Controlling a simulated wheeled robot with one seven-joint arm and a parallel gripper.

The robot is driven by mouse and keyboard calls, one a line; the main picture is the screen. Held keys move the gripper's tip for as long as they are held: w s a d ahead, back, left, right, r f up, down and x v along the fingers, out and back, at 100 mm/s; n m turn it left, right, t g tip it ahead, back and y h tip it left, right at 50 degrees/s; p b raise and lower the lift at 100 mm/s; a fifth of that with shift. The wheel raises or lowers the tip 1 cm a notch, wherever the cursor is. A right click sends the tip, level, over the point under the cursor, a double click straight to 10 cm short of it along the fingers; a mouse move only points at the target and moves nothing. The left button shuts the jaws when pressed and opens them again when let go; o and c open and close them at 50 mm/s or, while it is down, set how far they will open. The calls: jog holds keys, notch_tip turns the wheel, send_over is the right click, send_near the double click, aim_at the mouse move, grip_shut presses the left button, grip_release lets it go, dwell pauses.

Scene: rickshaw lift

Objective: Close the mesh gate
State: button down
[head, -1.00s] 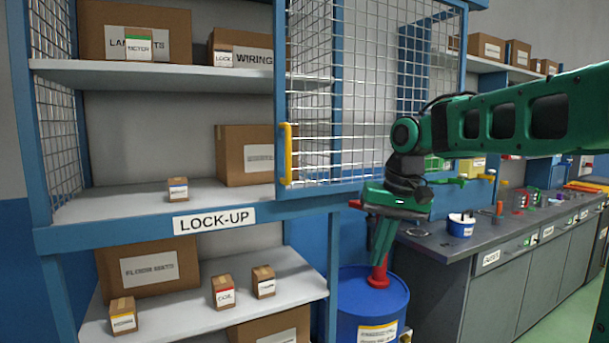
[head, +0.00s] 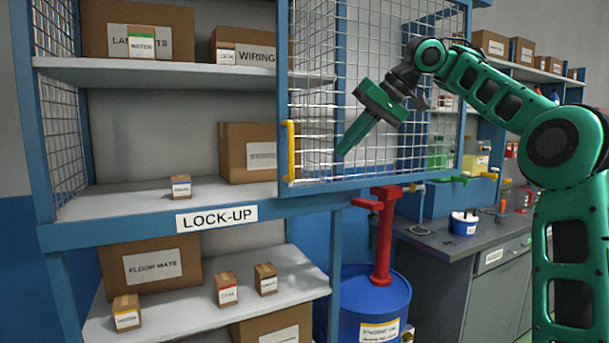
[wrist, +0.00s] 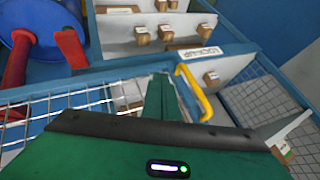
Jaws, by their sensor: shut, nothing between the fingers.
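The mesh gate (head: 385,100) is a blue-framed wire panel. In the head view it overlaps the right part of the lock-up shelf (head: 130,197), and the shelf's left part is uncovered. A yellow handle (head: 291,150) stands upright on the gate's left edge; it also shows in the wrist view (wrist: 195,92). My green gripper (head: 341,152) is shut and empty, pointing down-left in front of the mesh, right of the handle. In the wrist view its fingers (wrist: 162,85) lie left of the handle, apart from it. I cannot tell whether the fingertips touch the mesh.
A blue drum (head: 360,305) with a red pump (head: 384,240) stands below the gate. A grey workbench (head: 470,245) is at the right. Boxes sit on the shelves, including a small box (head: 181,187) behind the gate opening. The front of the shelf's left side is clear.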

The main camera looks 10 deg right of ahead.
aim_at(306, 170)
jog(key=shift+w+a+f, duration=0.6)
jog(key=shift+a+f, duration=0.55)
jog(key=shift+a, duration=0.35)
jog(key=shift+w+a+f, duration=0.65)
jog(key=shift+a+f, duration=0.45)
jog(key=shift+a, duration=0.35)
jog(key=shift+w+a+f, duration=0.6)
jog(key=shift+a+f, duration=0.55)
jog(key=shift+a, duration=0.35)
